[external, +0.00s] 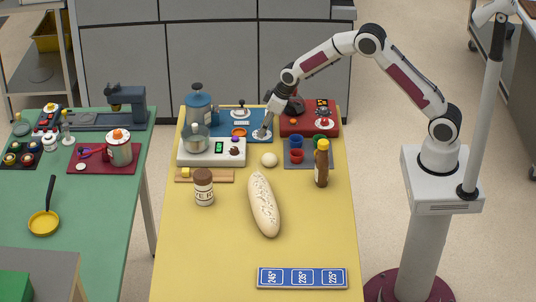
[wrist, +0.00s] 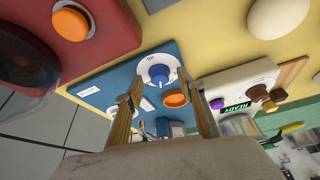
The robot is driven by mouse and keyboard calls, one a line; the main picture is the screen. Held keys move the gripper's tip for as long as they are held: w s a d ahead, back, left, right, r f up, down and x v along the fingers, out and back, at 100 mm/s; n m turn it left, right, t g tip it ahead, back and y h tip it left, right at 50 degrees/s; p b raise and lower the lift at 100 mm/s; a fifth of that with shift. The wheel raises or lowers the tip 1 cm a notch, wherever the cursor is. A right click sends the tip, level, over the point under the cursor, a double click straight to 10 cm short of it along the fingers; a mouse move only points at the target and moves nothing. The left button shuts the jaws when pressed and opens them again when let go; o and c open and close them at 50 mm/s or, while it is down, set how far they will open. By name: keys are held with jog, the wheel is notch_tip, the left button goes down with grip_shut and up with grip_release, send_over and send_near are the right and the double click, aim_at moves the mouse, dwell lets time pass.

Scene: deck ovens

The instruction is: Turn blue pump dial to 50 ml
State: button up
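The blue pump base (external: 225,127) stands at the back of the yellow table, with a blue-grey bottle (external: 198,105) at its left. In the wrist view, its dial (wrist: 158,74) is a blue knob with a pale pointer on a white disc. An orange part (wrist: 176,99) sits beside it on the blue base (wrist: 117,79). My gripper (external: 263,133) is low over the right part of the base and covers much of the dial in the external view. In the wrist view, my gripper (wrist: 164,86) is open, with the knob just beyond and between its fingertips. Contact and the exact setting cannot be told.
A red base (external: 310,131) with a dark vessel stands close on the right. A white device (external: 226,160) with a "READY" display (wrist: 237,107) is in front. A grey tray (external: 307,163), an egg-shaped pale ball (external: 269,159) and a loaf (external: 263,203) lie nearer the front.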

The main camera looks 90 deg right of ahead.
jog(key=shift+w+f, duration=0.1)
jog(key=shift+f, duration=0.1)
jog(key=c, duration=1.1)
jog(key=shift+a+m+h, duration=0.1)
jog(key=shift+m+h, duration=0.3)
jog(key=shift+m, duration=0.8)
jog(key=shift+m+g+h, duration=0.3)
jog(key=shift+m, duration=0.5)
jog(key=shift+a+m+g+h, duration=0.1)
jog(key=shift+m+g+h, duration=0.2)
jog(key=shift+m, duration=1.3)
